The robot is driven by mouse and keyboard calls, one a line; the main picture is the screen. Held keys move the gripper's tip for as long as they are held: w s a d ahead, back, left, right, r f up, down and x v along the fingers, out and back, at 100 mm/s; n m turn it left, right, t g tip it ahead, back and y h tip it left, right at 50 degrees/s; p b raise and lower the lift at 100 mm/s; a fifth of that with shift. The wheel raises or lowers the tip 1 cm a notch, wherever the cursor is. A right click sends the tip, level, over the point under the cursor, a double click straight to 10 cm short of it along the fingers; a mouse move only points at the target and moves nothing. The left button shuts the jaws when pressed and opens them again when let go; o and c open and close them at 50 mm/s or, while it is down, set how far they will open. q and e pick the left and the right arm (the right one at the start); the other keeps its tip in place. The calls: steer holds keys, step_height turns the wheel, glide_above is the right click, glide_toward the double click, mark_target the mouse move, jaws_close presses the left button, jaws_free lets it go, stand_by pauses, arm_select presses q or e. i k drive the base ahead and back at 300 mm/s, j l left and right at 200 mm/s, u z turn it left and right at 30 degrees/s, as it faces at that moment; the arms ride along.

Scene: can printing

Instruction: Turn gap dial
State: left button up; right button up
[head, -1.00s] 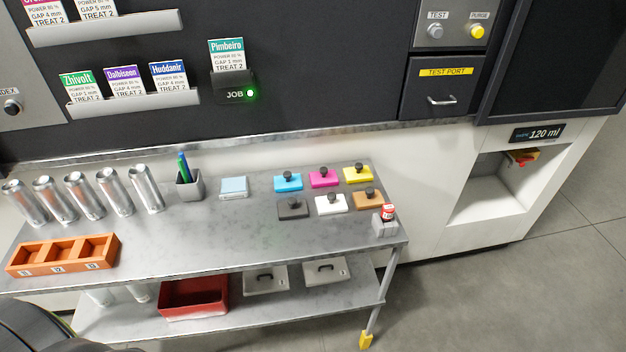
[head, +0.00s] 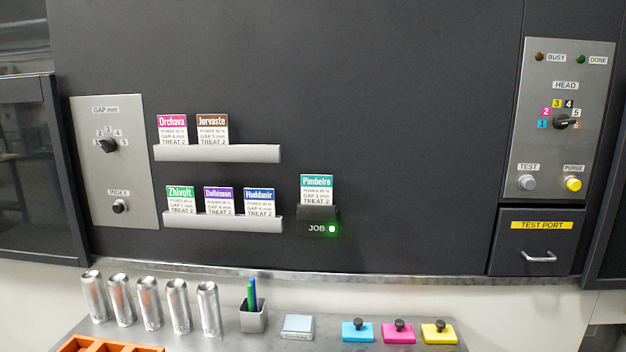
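The gap dial (head: 108,145) is a black knob on a grey panel (head: 135,205) at the left of the dark machine wall. It sits under the label "GAP mm", with numbers around its upper side. Its pointer seems to aim left, near the 1, but it is small. A Pimbeiro card (head: 317,190) stands in the JOB holder (head: 318,222) beside a lit green light; its gap line seems to read 1 mm. Neither of my grippers shows in the head view.
An index knob (head: 120,207) sits below the gap dial. Racks (head: 222,224) of job cards are to its right. Several silver cans (head: 149,303), a pen cup (head: 253,318) and coloured pads (head: 398,330) stand on the table below. The wall before the panel is unobstructed.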

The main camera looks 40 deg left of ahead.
mark_target(108, 145)
steer(key=u, duration=2.2)
